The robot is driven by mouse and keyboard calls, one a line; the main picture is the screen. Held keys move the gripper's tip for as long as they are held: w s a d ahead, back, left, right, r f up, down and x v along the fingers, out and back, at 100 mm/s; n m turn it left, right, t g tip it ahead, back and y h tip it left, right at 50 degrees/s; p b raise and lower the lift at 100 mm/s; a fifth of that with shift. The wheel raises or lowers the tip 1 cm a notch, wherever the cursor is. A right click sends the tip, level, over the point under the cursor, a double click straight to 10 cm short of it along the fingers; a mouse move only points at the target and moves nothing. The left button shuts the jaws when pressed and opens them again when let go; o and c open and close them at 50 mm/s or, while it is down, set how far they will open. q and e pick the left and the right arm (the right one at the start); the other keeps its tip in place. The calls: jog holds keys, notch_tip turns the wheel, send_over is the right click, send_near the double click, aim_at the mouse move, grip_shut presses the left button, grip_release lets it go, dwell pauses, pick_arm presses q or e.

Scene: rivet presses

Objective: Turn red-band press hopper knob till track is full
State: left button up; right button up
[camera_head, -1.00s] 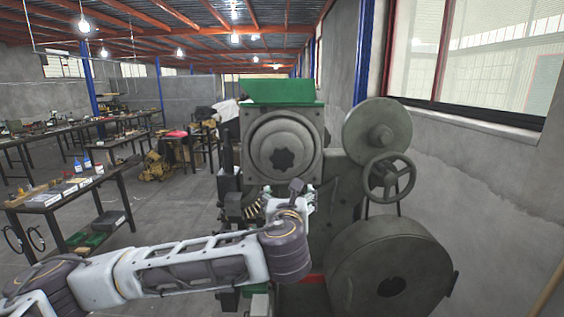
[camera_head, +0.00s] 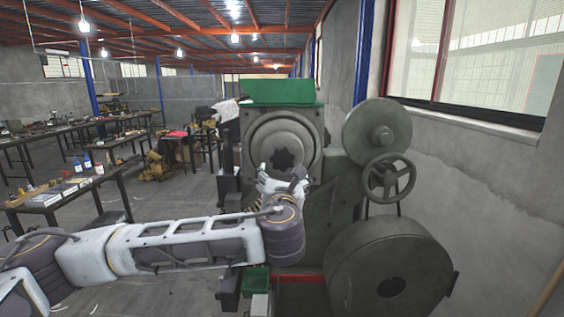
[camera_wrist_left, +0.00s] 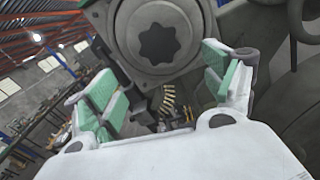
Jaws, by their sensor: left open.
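The press (camera_head: 345,200) stands ahead, dark grey, with a green hopper top (camera_head: 290,92). The hopper knob (camera_head: 288,158) is a dark star-shaped knob at the centre of a round plate on the press's front; it also shows in the left wrist view (camera_wrist_left: 157,43). My left gripper (camera_head: 282,178) is open and empty, just below the knob and apart from it. In the left wrist view its green-padded fingers (camera_wrist_left: 166,84) are spread wide, with the knob above and beyond them. My right gripper is not in view.
A handwheel (camera_head: 389,177), an upper pulley (camera_head: 377,134) and a large flywheel (camera_head: 390,275) are on the press's right side. A green bin (camera_head: 256,280) sits low in front. Workbenches (camera_head: 65,190) stand at the left, with open floor between.

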aim_at(282, 162)
pick_arm(q)
jog(key=shift+w+p, duration=1.85)
jog(key=shift+w, duration=4.9)
jog(key=shift+c, duration=0.4)
jog(key=c, duration=0.9)
